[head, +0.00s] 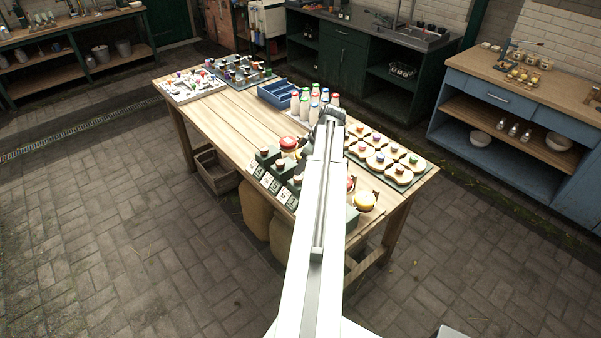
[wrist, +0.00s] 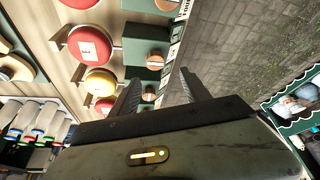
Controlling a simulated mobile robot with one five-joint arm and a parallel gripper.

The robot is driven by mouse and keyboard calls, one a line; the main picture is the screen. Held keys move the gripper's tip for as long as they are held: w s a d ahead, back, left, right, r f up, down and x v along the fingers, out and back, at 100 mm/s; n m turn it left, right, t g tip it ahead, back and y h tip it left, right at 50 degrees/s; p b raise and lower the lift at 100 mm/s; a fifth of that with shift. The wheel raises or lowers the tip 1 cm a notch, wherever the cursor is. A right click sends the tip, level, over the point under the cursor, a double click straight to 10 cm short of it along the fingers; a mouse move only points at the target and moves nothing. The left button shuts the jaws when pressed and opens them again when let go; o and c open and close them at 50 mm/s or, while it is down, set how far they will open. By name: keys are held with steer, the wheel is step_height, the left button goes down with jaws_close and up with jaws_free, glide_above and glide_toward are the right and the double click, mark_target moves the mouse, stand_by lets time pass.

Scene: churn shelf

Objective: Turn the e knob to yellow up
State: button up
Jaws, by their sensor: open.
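My gripper (wrist: 160,84) is open and empty in the wrist view, its two dark fingers apart above the table's front edge. A red round piece (wrist: 76,48) with a pale label, its letter looking like an E, lies ahead to the left of the fingers. A yellow round piece (wrist: 100,82) is nearer, beside the left finger. Wooden knobs on green blocks (wrist: 153,60) form a row beside them, ahead of and between the fingers. In the head view, similar knobs on labelled green blocks (head: 266,155) line the front edge. My arm hides part of that row.
In the head view, green trays (head: 402,180) of round pieces stand right of my arm. White bottles with coloured caps (head: 305,104) and a blue crate (head: 277,92) stand behind. Bare wood (head: 215,118) shows at the table's left.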

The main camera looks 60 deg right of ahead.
mark_target(300, 177)
steer(key=b+x, duration=0.7)
steer(key=shift+s+d+f, duration=0.2)
steer(key=shift+d+f, duration=0.15)
steer(key=shift+f, duration=0.1)
steer(key=shift+r, duration=0.1)
jaws_close()
